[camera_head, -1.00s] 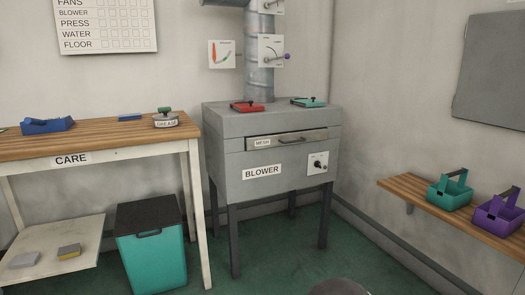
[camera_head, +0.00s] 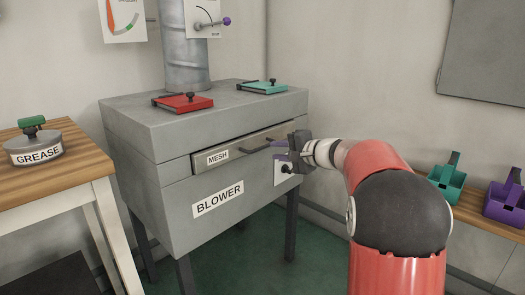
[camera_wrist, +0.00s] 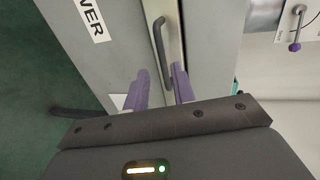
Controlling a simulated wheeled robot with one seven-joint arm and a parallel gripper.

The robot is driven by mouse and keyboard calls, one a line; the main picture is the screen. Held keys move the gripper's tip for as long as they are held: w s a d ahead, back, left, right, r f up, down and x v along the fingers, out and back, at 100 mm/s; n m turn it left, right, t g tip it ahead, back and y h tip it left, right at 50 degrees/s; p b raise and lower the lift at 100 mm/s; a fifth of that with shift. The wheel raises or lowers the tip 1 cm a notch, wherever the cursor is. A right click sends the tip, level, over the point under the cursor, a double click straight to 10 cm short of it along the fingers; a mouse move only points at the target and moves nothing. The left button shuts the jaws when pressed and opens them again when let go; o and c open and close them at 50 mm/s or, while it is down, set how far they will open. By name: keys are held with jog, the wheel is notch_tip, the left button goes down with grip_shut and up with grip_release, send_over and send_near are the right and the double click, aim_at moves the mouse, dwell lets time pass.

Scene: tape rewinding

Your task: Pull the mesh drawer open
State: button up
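The mesh drawer (camera_head: 236,155) is a grey front panel with a MESH label, set in the upper part of the grey blower cabinet (camera_head: 150,180). A dark gap shows along its top and left edges; I cannot tell whether it stands out slightly. Its dark bar handle (camera_head: 262,146) also shows in the wrist view (camera_wrist: 159,45). My gripper (camera_head: 279,147) is at the right end of the handle. In the wrist view its two purple fingers (camera_wrist: 160,72) are apart, with the handle's near end between them in the picture. Contact cannot be told.
A red tray (camera_head: 182,103) and a teal tray (camera_head: 262,87) lie on the cabinet top. A wooden-topped table with a grease tin (camera_head: 34,148) stands at the left. A shelf at the right holds a teal caddy (camera_head: 446,181) and a purple caddy (camera_head: 507,203).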

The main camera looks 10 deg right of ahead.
aim_at(265, 147)
jog(key=x, duration=0.2)
jog(key=p+x, duration=0.1)
jog(key=x, duration=0.1)
jog(key=w+d+x, duration=0.1)
jog(key=x, duration=0.2)
jog(key=shift+d+r, duration=0.1)
jog(key=shift+d, duration=0.05)
jog(key=shift+w+a, duration=0.2)
jog(key=shift+w, duration=0.2)
jog(key=shift+c, duration=0.5)
jog(key=shift+d, duration=0.1)
grip_shut()
jog(key=shift+s, duration=0.1)
